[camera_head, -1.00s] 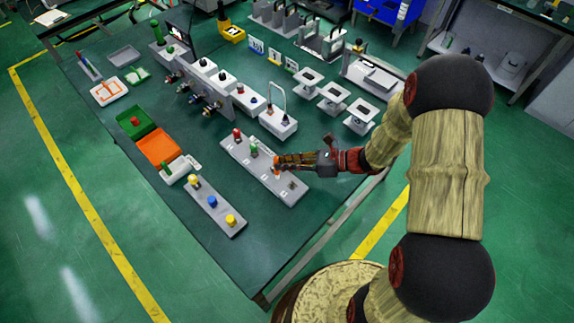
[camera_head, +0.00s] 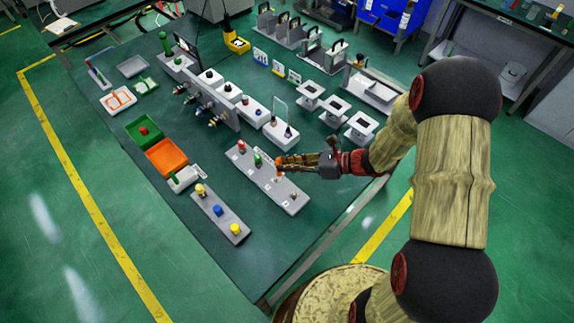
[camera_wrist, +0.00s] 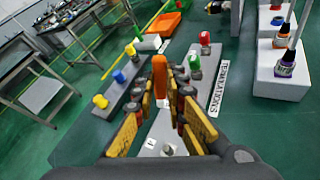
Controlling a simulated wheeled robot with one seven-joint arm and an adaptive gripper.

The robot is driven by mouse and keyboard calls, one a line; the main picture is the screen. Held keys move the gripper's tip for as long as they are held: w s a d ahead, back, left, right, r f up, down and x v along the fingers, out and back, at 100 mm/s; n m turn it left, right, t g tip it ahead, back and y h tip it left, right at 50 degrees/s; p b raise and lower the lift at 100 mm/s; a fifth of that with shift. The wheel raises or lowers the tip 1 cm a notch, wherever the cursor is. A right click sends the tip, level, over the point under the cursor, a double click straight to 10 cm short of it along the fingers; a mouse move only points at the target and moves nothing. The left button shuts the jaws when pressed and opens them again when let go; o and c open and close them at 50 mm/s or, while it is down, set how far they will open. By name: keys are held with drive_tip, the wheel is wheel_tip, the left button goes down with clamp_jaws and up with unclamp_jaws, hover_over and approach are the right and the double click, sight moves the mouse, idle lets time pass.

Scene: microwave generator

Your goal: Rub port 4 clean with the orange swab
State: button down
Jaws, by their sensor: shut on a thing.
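My gripper (camera_head: 287,163) is shut on an upright orange piece, the orange swab (camera_wrist: 160,76), which stands between the fingers in the wrist view. In the head view the swab's orange end (camera_head: 281,161) shows at the fingertips, above a grey strip (camera_head: 268,181). The strip also carries a red-topped piece (camera_head: 241,146) and a green-topped piece (camera_head: 258,159). The ports appear to be on the grey upright panel (camera_head: 222,112) with several connectors, left of and beyond my gripper. I cannot read which is port 4.
A second grey strip (camera_head: 222,224) bears yellow and blue pieces. Green (camera_head: 143,130) and orange (camera_head: 167,157) trays lie to the left. White boxes (camera_head: 281,136) with connectors stand behind the strip. White square-topped stands (camera_head: 334,110) are at the right. The near tabletop is bare.

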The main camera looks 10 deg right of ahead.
wheel_tip(320, 180, up, 3)
drive_tip(key=p, duration=0.3)
idle(0.4)
drive_tip(key=shift+f, duration=0.15)
idle(0.5)
drive_tip(key=w+d+r+m+t+h, duration=0.1)
drive_tip(key=w+d+m+t+h, duration=0.55)
drive_tip(key=w+d, duration=0.3)
wheel_tip(320, 180, up, 10)
drive_tip(key=w+m+t+h, duration=0.2)
drive_tip(key=w+m, duration=0.1)
drive_tip(key=shift+m, duration=0.35)
